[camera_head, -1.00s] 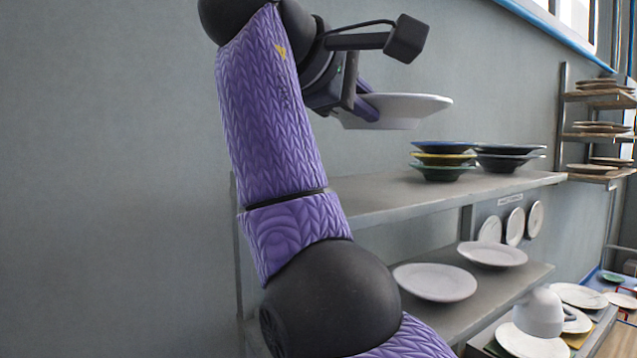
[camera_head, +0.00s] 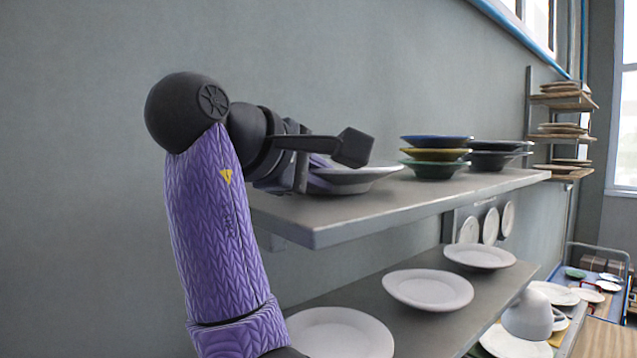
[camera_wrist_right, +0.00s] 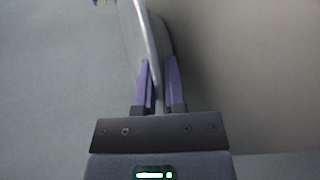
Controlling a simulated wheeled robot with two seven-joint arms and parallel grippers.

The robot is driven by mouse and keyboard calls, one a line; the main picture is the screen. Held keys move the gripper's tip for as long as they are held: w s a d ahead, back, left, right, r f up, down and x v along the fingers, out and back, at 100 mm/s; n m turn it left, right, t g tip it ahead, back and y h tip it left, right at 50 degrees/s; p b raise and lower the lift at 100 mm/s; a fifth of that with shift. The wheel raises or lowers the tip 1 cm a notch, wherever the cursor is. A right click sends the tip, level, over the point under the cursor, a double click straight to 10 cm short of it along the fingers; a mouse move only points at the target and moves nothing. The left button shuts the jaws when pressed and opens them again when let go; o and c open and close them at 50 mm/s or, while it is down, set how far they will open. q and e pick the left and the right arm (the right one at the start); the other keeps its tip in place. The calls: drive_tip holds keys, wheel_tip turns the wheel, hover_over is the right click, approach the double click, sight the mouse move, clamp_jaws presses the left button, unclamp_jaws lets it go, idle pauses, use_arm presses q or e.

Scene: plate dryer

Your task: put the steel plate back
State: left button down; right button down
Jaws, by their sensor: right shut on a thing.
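The steel plate (camera_head: 358,178) looks pale grey and shallow in the head view. It is low over the left part of the upper shelf (camera_head: 400,206), roughly level; I cannot tell whether it touches the shelf. My right gripper (camera_head: 318,174) is shut on its left rim. In the right wrist view the two purple fingers of my right gripper (camera_wrist_right: 160,85) pinch the rim of the plate (camera_wrist_right: 143,35), seen nearly edge-on. My left gripper is not in view.
Stacks of blue, yellow and green bowls (camera_head: 437,155) and dark bowls (camera_head: 497,152) stand just right of the plate. White plates (camera_head: 428,289) lie on the lower shelf. A wall rack (camera_head: 565,102) with plates is at the far right. The upper shelf's front strip is clear.

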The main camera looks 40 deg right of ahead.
drive_tip(key=shift+f, duration=0.15)
drive_tip(key=c, duration=1)
unclamp_jaws()
drive_tip(key=shift+o, duration=0.2)
drive_tip(key=v, duration=0.8)
drive_tip(key=shift+d+b, duration=0.1)
drive_tip(key=shift+b, duration=0.25)
drive_tip(key=shift+w, duration=0.1)
drive_tip(key=shift+d, duration=0.1)
